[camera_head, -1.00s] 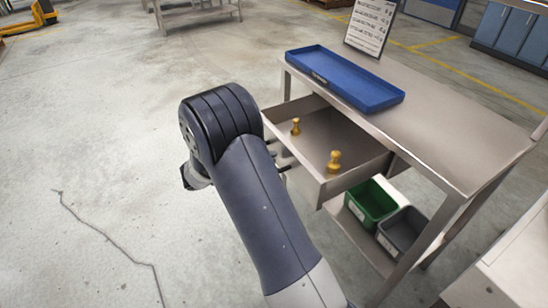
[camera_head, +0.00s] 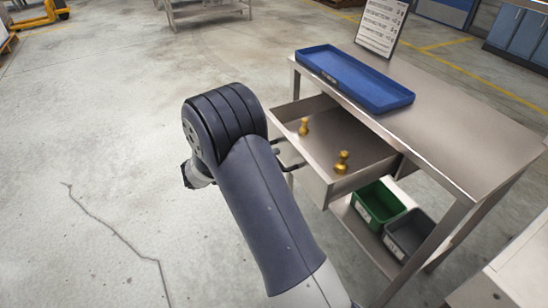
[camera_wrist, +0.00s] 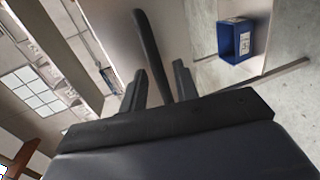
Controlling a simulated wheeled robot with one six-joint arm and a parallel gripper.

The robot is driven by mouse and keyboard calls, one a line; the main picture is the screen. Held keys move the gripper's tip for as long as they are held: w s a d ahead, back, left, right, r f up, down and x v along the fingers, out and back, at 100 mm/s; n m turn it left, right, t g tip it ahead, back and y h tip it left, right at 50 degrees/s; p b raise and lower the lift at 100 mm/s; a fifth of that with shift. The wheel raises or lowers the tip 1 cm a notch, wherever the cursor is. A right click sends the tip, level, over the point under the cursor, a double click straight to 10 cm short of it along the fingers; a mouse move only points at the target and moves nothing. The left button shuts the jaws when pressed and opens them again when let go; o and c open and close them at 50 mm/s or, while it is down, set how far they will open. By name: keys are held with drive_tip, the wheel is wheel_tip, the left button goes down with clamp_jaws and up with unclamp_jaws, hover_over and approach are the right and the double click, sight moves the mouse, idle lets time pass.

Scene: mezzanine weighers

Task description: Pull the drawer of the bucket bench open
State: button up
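The bucket bench (camera_head: 450,140) is a grey metal table at the right of the head view. Its drawer (camera_head: 322,150) stands well out from under the top, with two brass weights (camera_head: 304,127) (camera_head: 342,162) inside. The dark bar handle (camera_head: 291,166) on the drawer front is partly hidden by my arm. In the wrist view the handle (camera_wrist: 150,48) runs up between the fingers of my gripper (camera_wrist: 159,75). The fingers are apart, with a visible gap beside the bar. The head view hides my fingers behind my arm.
A blue tray (camera_head: 400,101) and a sign (camera_head: 382,24) stand on the bench top. A green bucket (camera_head: 377,204) and a grey bucket (camera_head: 408,233) sit on the lower shelf. The wrist view shows a blue bin (camera_wrist: 223,42).

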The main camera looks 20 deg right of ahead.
drive_tip(key=v, duration=0.9)
drive_tip(key=x, duration=1.1)
drive_tip(key=shift+d, duration=0.15)
